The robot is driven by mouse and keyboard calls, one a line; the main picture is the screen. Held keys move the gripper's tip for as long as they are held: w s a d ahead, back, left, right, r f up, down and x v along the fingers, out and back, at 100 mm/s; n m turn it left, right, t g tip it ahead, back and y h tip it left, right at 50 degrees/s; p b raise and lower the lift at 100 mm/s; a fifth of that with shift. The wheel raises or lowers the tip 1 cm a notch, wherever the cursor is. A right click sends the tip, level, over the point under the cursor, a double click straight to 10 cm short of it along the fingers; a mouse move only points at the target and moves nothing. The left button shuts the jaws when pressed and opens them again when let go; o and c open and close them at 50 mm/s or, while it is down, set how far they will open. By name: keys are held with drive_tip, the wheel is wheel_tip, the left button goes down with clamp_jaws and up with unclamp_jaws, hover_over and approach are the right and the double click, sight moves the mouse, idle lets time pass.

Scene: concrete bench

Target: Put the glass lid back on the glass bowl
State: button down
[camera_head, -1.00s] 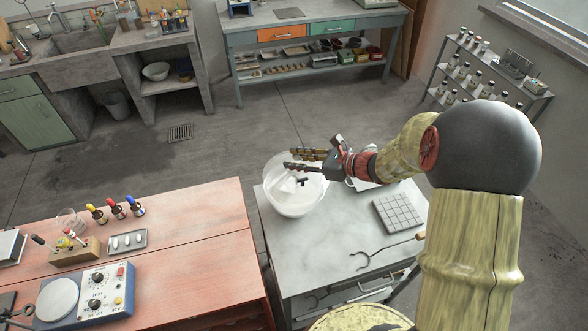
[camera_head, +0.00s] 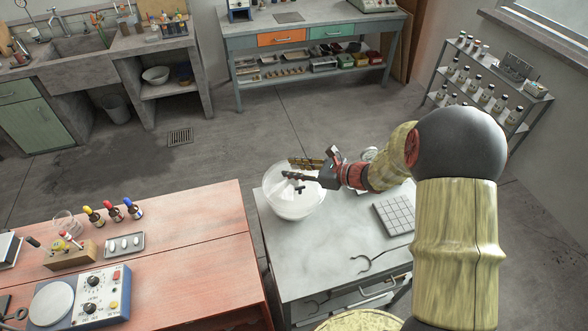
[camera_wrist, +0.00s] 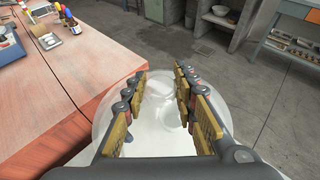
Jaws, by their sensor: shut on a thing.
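The glass bowl (camera_head: 294,208) is clear and whitish and stands near the far left corner of the pale bench top. My gripper (camera_head: 289,168) is over its mouth, reaching in from the right. In the wrist view my gripper (camera_wrist: 160,72) has its two gold-padded fingers on either side of a clear, rounded piece of the glass lid (camera_wrist: 168,112), and it is shut on this lid. The clear glass of lid and bowl overlaps there, so I cannot tell whether the lid's rim touches the bowl. My fingers hide part of the rim.
A pale gridded block (camera_head: 395,213) and a dark hooked tool (camera_head: 372,258) lie on the bench top (camera_head: 325,240). A red-topped table (camera_head: 190,240) stands close on the left with a blue device (camera_head: 95,296) and small bottles. Floor beyond the bench is clear.

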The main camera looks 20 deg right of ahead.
drive_tip(key=shift+f+b, duration=0.35)
drive_tip(key=shift+f, duration=0.15)
drive_tip(key=c, duration=1.4)
unclamp_jaws()
